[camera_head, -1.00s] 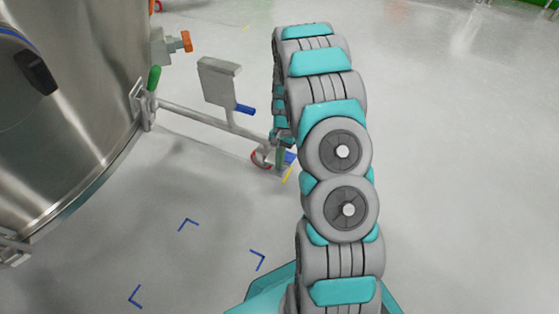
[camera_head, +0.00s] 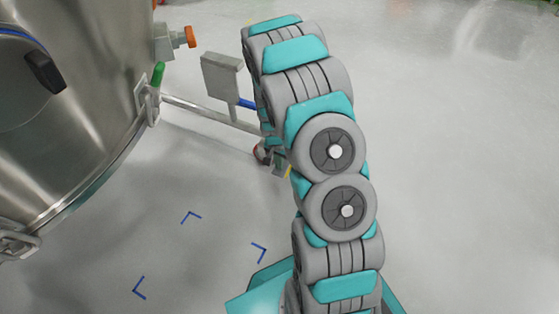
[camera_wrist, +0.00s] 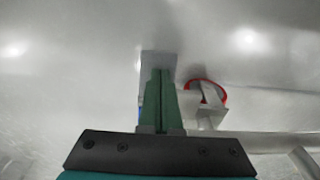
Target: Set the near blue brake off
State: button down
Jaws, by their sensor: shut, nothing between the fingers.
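In the wrist view the green fingers of my gripper (camera_wrist: 163,100) are shut with nothing between them. They are in front of a grey plate (camera_wrist: 158,60), and a thin blue strip (camera_wrist: 140,106) shows just left of them. This strip may be part of the near blue brake; most of it is hidden. A caster with a red-rimmed wheel (camera_wrist: 207,82) is right of the fingers. In the head view, my gripper (camera_head: 281,168) is low by the red caster (camera_head: 260,153), mostly behind my arm. Contact with the brake cannot be told.
A large steel vessel (camera_head: 80,120) fills the left, with a green handle (camera_head: 157,75) and an orange knob (camera_head: 191,37). A grey plate (camera_head: 221,77) stands above the frame rail (camera_head: 205,111), with a blue bar (camera_head: 246,103) beside it. Blue floor corner marks (camera_head: 258,252) lie on clear floor.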

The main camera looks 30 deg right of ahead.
jog(key=shift+s+a+f, duration=0.1)
jog(key=shift+a+f, duration=0.05)
jog(key=shift+f, duration=0.1)
dwell(0.5)
jog(key=s+a+r+p, duration=0.1)
jog(key=r, duration=0.5)
jog(key=s+a+r+p, duration=0.1)
jog(key=a+r, duration=0.1)
jog(key=r, duration=0.5)
jog(key=shift+s+r, duration=0.25)
jog(key=shift+a, duration=0.15)
jog(key=s+a+r+n+g+y+p, duration=0.1)
jog(key=s+a+r+n+p, duration=0.2)
jog(key=s+r, duration=0.45)
jog(key=s+a+r+n+p, duration=0.15)
jog(key=s+a+r, duration=0.3)
jog(key=r, duration=0.65)
jog(key=s+a+r+n+p, duration=0.1)
jog(key=s+r+n, duration=0.2)
jog(key=s, duration=0.6)
jog(key=s+a+r+n+g+p, duration=0.1)
jog(key=s+r+n+p, duration=0.1)
jog(key=s+r, duration=0.6)
jog(key=shift+s+a+n, duration=0.3)
jog(key=shift+s+n, duration=0.1)
jog(key=shift+n, duration=0.05)
